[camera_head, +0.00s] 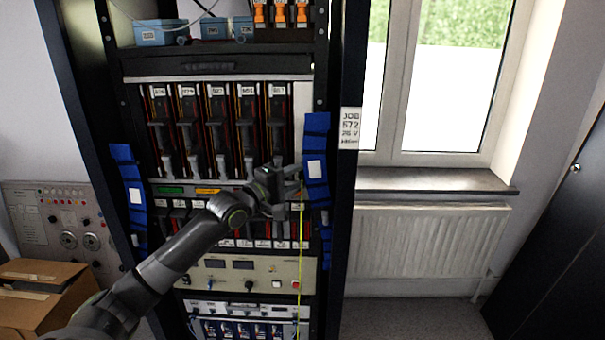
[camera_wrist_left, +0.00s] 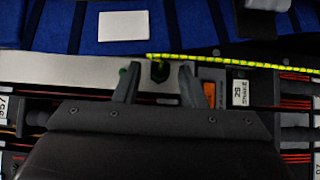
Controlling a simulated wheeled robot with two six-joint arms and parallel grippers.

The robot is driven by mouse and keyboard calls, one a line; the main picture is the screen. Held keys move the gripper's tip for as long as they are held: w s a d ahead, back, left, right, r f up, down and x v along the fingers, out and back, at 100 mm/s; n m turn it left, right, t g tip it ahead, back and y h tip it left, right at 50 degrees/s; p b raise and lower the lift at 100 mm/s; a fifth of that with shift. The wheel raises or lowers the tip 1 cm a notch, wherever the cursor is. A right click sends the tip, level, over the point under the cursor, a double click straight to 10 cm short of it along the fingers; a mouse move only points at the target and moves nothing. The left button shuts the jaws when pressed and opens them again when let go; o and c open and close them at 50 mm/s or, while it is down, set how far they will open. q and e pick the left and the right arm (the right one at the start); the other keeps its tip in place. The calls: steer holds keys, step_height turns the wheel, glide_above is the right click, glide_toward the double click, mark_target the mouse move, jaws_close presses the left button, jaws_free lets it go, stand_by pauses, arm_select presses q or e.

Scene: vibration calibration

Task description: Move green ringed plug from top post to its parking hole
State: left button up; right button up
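My left gripper (camera_head: 297,180) is at the right side of the rack, in front of the pale panel strip beside the right blue padded strip. In the left wrist view its two fingers (camera_wrist_left: 158,82) stand apart. A dark plug-like piece (camera_wrist_left: 159,70) shows between the fingertips, with visible gaps to both fingers. A yellow-green cable (camera_wrist_left: 240,65) runs from it to the right; in the head view the cable (camera_head: 299,255) hangs down the rack front. A small green spot (camera_wrist_left: 123,71) shows beside one finger; I cannot tell whether it is a ring. The parking hole is not identifiable. My right gripper is not in view.
The right blue strip (camera_head: 317,165) hangs close beside the gripper, another blue strip (camera_head: 130,190) at the left. A row of dark modules (camera_head: 218,120) sits above, and a beige panel (camera_head: 250,272) below. A cardboard box (camera_head: 40,300) stands at the lower left.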

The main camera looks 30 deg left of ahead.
arm_select(q)
jaws_close()
steer(key=shift+s+d+f+p, duration=0.1)
steer(key=shift+s+d+p, duration=0.15)
steer(key=shift+p, duration=0.75)
stand_by(0.4)
steer(key=shift+s+d+p, duration=0.15)
steer(key=shift+s+p, duration=0.25)
steer(key=shift+p, duration=0.65)
stand_by(0.7)
steer(key=shift+s+d+r+p, duration=0.1)
steer(key=shift+s+r+p, duration=0.1)
steer(key=shift+p, duration=0.25)
steer(key=s+d+p, duration=0.1)
steer(key=p, duration=0.1)
steer(key=s+p, duration=0.1)
steer(key=p, duration=0.1)
steer(key=shift+s+d+f, duration=0.1)
steer(key=shift+s+d, duration=0.25)
